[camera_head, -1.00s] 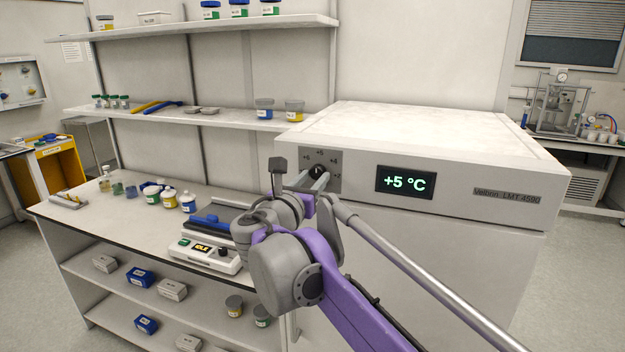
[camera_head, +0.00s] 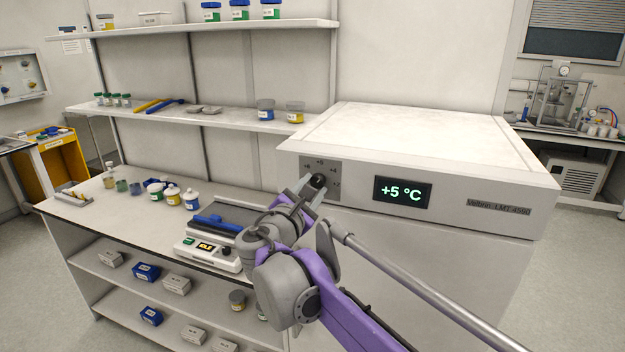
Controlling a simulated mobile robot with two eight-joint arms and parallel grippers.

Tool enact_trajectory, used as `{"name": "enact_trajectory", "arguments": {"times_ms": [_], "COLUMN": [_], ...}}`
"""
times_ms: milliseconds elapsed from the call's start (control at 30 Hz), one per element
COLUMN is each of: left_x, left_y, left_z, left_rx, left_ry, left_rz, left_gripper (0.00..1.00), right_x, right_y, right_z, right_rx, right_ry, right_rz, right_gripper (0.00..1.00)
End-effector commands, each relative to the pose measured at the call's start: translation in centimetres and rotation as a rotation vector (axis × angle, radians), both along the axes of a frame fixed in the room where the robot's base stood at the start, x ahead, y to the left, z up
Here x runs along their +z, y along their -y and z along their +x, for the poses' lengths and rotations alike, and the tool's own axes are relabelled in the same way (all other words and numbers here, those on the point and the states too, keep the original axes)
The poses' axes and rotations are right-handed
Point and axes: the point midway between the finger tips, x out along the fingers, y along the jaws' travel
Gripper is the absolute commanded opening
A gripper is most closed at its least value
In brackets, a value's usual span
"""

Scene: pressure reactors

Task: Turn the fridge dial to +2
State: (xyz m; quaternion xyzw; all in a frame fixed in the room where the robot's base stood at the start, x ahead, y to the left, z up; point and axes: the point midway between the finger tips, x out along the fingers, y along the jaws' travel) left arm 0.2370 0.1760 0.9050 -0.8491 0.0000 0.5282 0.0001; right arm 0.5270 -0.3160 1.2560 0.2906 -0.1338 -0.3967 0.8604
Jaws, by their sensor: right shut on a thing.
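The fridge (camera_head: 440,170) is a white box unit at the right, with a green display (camera_head: 402,192) reading +5 °C. Left of the display, a grey panel (camera_head: 333,170) with small printed temperature marks carries the black dial (camera_head: 319,179). My right gripper (camera_head: 311,188) is at the panel from below, its two grey fingers shut on the dial, tilted up to the right. The fingers and wrist hide part of the dial and panel, and I cannot tell where the dial points. My left gripper is not in view.
A bench (camera_head: 85,208) left of the fridge holds small jars and a white device with a lit display (camera_head: 208,250). Wall shelves (camera_head: 190,117) with jars and tools stand above it. A reactor rig (camera_head: 560,100) stands at the back right.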

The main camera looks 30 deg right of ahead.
Motion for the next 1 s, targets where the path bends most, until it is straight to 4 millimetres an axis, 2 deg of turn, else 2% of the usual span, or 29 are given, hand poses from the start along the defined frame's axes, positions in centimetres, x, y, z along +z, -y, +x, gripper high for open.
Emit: {"name": "enact_trajectory", "arguments": {"times_ms": [33,700,1000], "left_x": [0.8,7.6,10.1], "left_y": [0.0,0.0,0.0], "left_z": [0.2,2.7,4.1], "left_rx": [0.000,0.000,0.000], "left_ry": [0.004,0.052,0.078], "left_rz": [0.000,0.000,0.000], "left_gripper": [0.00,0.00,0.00], "right_x": [0.4,0.7,0.6], "right_y": [0.0,-0.1,-0.1], "right_z": [0.0,0.1,0.2], "right_rx": [0.000,0.000,0.000], "right_ry": [0.037,0.520,0.700], "right_rz": [0.029,0.441,0.594], "right_gripper": [0.00,0.00,0.00]}}
